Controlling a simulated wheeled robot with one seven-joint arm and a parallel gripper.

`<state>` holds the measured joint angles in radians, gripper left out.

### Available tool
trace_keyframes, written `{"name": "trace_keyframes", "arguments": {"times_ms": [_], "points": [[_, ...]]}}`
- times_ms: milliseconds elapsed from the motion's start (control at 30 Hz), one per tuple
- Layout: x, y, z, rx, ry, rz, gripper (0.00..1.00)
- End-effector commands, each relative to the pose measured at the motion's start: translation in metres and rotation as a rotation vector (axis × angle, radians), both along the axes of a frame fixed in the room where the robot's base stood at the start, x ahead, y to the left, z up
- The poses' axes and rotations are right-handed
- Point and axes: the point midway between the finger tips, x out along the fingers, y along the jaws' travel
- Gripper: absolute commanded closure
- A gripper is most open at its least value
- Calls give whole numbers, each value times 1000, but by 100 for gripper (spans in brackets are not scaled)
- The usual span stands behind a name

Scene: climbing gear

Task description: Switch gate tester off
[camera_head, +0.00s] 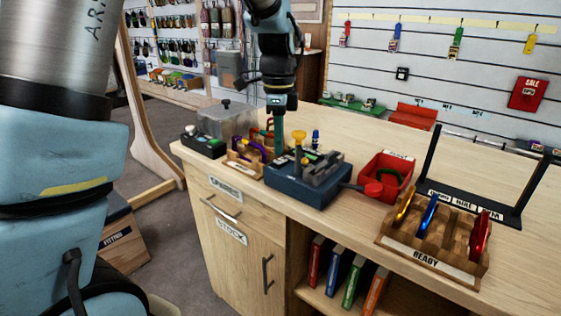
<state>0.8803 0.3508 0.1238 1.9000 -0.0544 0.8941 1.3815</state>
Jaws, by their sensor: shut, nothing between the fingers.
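A dark blue device (306,183) that looks like the gate tester sits on the wooden counter near its front edge. It carries grey metal parts, a yellow knob and a side lever ending in a red knob (373,188). Its switch is too small to make out. My gripper (279,150) points straight down, shut and empty, at the back left of the device. Its tips are close to the device and to the wooden tray; I cannot tell whether they touch anything.
A wooden tray (247,168) holds coloured gear. A red bin (384,178) and a wooden "READY" rack (430,257) with carabiners stand right, before a black frame (468,204).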

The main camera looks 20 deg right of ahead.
Motion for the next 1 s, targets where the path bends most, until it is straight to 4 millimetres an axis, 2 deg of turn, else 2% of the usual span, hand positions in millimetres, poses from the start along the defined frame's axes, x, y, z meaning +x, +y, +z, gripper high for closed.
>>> {"name": "trace_keyframes", "arguments": {"times_ms": [1000], "points": [[0,0,-15,0,0,0,100]]}}
